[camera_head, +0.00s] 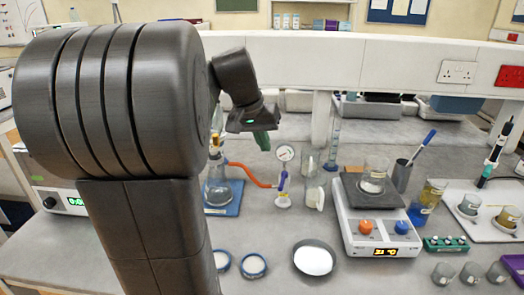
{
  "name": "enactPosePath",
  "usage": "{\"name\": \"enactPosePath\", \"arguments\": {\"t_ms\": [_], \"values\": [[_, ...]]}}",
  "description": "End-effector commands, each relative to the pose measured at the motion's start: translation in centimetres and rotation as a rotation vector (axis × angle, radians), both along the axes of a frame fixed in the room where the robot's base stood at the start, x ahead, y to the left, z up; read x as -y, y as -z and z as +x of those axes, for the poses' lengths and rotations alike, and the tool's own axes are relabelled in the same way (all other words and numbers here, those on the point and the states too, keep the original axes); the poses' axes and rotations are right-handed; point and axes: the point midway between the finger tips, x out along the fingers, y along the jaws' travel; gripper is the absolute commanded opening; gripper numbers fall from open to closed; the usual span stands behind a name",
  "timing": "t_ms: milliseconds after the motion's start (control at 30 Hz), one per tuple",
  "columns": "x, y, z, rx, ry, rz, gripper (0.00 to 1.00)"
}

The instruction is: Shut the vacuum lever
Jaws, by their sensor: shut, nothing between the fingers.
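A vacuum gauge (284,153) with a round white dial stands in the middle of the bench. Below it is a small purple lever-like part (283,181) on a pale valve stand (283,201). An orange hose (250,176) runs from the valve to a glass flask (217,190) on a blue base (226,198). My gripper (263,142) is shut and empty, above and left of the gauge in the picture. It appears apart from the valve. The lever's exact position is too small to tell. My arm hides the bench at the left.
Glass cylinders (314,187) stand just right of the valve. A round dish with white contents (313,259) and blue-rimmed dishes (253,265) lie in front. Bare bench shows between the valve and these dishes.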

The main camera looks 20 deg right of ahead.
Motion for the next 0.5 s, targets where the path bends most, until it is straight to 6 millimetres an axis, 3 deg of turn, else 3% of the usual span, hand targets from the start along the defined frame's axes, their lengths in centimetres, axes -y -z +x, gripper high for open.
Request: {"name": "enactPosePath", "arguments": {"t_ms": [500], "values": [[0.14, 0.35, 0.06, -0.002, 0.001, 0.0, 0.0]]}}
